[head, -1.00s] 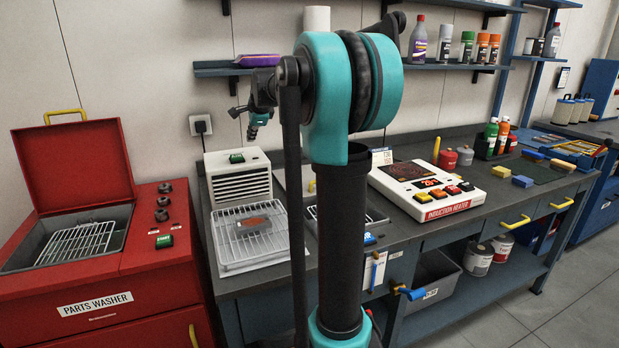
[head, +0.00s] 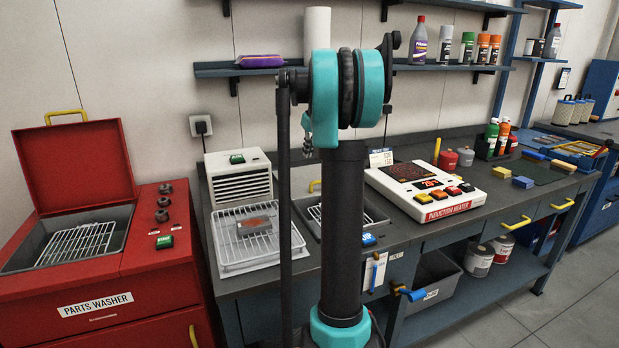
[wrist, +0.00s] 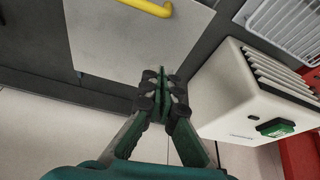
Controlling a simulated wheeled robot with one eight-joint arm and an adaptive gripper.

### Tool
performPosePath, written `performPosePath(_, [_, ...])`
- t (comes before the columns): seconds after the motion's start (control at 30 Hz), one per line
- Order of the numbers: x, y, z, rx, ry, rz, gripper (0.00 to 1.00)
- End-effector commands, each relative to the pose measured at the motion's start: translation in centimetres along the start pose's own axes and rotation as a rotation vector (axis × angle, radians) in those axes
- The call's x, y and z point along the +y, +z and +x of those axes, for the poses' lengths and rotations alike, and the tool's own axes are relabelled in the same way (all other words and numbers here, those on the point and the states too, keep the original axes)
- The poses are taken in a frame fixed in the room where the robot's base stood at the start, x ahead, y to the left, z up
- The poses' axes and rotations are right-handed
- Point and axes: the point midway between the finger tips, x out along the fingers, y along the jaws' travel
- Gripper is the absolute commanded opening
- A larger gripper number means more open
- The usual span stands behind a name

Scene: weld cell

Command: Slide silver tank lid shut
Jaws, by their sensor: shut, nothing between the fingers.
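The silver tank lid is a flat grey panel (wrist: 105,40) with a yellow handle (wrist: 148,6) in the wrist view. In the head view, its yellow handle (head: 315,185) shows beside my arm, behind the tank (head: 378,217). The tank's wire rack is partly uncovered; my arm hides much of tank and lid. My gripper (wrist: 162,77) is shut and empty, with its tips over the lid's wall-side edge, on the side away from the handle. I cannot tell whether they touch it. In the head view my gripper (head: 308,135) hangs above the lid area.
A white vented box (head: 237,178) stands close to the lid, with a wire-rack tray (head: 232,262) in front. An induction heater (head: 425,190) stands right of the tank. A red parts washer (head: 95,260) is at left. A shelf (head: 430,69) runs along the wall above.

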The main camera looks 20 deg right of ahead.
Motion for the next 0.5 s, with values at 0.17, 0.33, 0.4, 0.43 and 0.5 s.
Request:
performPosePath(0.17, [0.3, 0.2, 0.8, -0.005, -0.002, -0.033, 0.0])
performPosePath(0.33, [0.3, 0.1, 3.3, -0.005, -0.002, -0.032, 0.0])
performPosePath(0.4, [0.2, 0.1, 4.7, -0.005, -0.002, -0.032, 0.0])
performPosePath(0.43, [0.2, 0.1, 5.3, -0.004, -0.002, -0.032, 0.0])
performPosePath(0.5, [0.2, 0.1, 6.7, -0.004, -0.001, -0.032, 0.0])
